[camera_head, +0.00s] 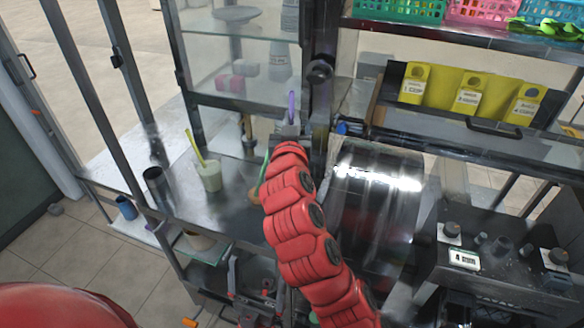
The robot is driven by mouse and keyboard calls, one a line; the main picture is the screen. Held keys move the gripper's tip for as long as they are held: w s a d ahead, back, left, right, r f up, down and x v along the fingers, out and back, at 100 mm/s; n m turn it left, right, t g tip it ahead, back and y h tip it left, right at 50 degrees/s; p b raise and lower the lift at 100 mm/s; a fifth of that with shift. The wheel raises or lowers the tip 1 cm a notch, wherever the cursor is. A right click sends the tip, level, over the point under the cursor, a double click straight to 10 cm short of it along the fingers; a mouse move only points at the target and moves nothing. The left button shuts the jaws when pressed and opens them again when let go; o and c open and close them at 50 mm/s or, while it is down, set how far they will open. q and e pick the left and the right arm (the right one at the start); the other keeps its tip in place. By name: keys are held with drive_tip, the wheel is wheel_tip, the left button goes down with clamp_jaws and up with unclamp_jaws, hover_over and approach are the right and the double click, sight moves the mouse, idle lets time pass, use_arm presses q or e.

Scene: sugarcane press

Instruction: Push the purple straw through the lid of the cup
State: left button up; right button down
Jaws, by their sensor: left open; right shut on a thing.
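My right gripper (290,128) is shut on the purple straw (292,101), which stands upright above the metal counter. The straw's lower end is hidden by the gripper and my red arm. A pale cup (211,180) with a yellow straw (194,147) stands on the counter to the left of my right arm. A brownish cup-like thing (255,193) with a green straw (265,168) is partly hidden behind that arm. I cannot tell whether a lidded cup lies beneath the purple straw. My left gripper is not visible; only a red part of my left arm shows at the lower left.
A dark cup (157,186) stands near the counter's left edge. A glass cabinet (235,65) rises behind the counter. The shiny press housing (375,205) is right of my arm. Yellow cup-size signs (468,92) and coloured baskets (400,8) sit at upper right.

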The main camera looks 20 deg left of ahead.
drive_tip(key=shift+f, duration=0.1)
idle(0.3)
drive_tip(key=shift+f+b, duration=5.2)
drive_tip(key=shift+f, duration=0.35)
drive_tip(key=c, duration=0.9)
unclamp_jaws()
drive_tip(key=shift+r+p, duration=1.1)
drive_tip(key=shift+r, duration=2.45)
